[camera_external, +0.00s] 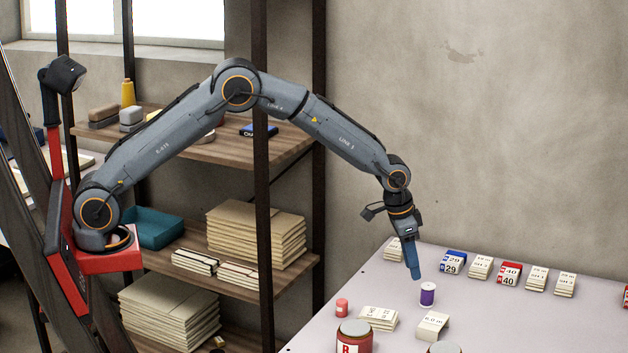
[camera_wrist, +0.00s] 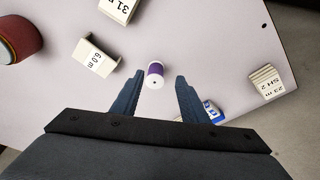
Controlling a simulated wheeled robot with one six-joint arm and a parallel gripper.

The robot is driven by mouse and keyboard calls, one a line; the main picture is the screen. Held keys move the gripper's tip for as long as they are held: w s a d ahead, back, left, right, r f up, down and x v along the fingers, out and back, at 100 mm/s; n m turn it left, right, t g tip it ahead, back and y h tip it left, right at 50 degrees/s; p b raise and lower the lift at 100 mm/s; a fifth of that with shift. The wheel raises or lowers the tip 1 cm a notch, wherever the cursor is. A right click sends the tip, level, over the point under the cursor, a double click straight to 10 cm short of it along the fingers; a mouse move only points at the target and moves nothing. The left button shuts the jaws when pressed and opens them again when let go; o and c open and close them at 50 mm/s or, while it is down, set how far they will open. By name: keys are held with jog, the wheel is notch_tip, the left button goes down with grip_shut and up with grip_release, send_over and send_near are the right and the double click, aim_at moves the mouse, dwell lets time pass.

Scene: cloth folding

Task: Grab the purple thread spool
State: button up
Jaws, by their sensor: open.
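The purple thread spool (camera_external: 428,294) stands upright on the table, with white ends. In the wrist view the spool (camera_wrist: 155,74) lies between and just beyond the tips of my two blue fingers. My gripper (camera_external: 415,276) points down above the table, just left of and above the spool in the external view. Its fingers (camera_wrist: 158,77) are spread apart and hold nothing. The spool is fully visible in the external view.
The pale table (camera_external: 500,315) carries several label stacks along its back, a blue one (camera_external: 453,262) and a red one (camera_external: 510,273) among them. A small pink spool (camera_external: 342,307), a card stack (camera_external: 433,326) and a red jar (camera_external: 355,338) stand nearer the front. Shelves are left.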

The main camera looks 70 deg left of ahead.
aim_at(427, 286)
jog(key=shift+w+d+f, duration=0.3)
jog(key=shift+w+f, duration=0.05)
jog(key=shift+w, duration=0.2)
jog(key=shift+w+d+f, duration=0.3)
jog(key=shift+w, duration=0.25)
jog(key=shift+w+d+f, duration=0.1)
jog(key=shift+w+f, duration=0.1)
jog(key=shift+f, duration=0.05)
jog(key=shift+w+p+x, duration=0.2)
jog(key=shift+p+x, duration=0.75)
jog(key=shift+x, duration=2.55)
jog(key=shift+c, duration=0.4)
jog(key=c, duration=0.7)
